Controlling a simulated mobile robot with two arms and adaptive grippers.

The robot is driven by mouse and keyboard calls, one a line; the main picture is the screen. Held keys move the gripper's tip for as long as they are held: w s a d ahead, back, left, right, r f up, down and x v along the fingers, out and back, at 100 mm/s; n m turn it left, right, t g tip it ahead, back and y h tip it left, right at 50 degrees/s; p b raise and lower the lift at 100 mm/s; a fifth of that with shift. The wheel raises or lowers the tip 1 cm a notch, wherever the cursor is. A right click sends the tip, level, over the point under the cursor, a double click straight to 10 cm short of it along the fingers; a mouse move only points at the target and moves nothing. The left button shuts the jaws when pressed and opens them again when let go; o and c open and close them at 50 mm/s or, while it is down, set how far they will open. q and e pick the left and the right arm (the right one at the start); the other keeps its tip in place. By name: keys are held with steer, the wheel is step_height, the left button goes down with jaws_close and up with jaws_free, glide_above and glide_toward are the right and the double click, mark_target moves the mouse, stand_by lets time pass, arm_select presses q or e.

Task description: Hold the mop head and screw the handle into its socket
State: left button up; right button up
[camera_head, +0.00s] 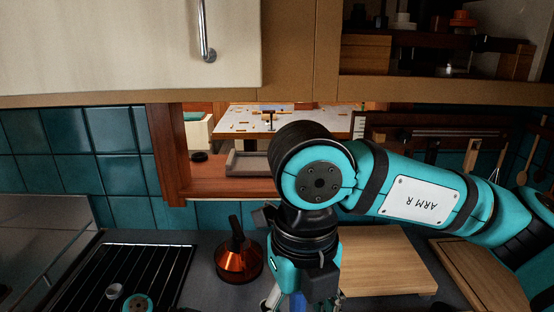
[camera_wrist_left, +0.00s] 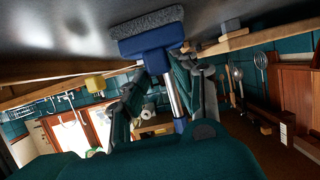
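The mop head (camera_wrist_left: 150,42) has a blue body and a grey pad, at the top of the left wrist view, which appears upside down. The pad faces the grey counter; I cannot tell if it touches. My left gripper (camera_wrist_left: 158,72) has its fingertips on both sides of the blue neck, seemingly shut on it. A chrome tube with a blue part, apparently the handle (camera_wrist_left: 173,96), runs from the neck between the fingers. In the head view my right gripper (camera_head: 290,303) points down at the bottom edge, mostly cut off. A small blue piece shows there; its contact is unclear.
A copper pot (camera_head: 238,262) with a dark handle stands left of my right gripper. A wooden board (camera_head: 390,277) lies to the right. A black rack (camera_head: 130,270) is at the left. Cabinets (camera_head: 130,45) hang above; my right arm hides part of the counter.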

arm_select(q)
steer(key=o, duration=0.5)
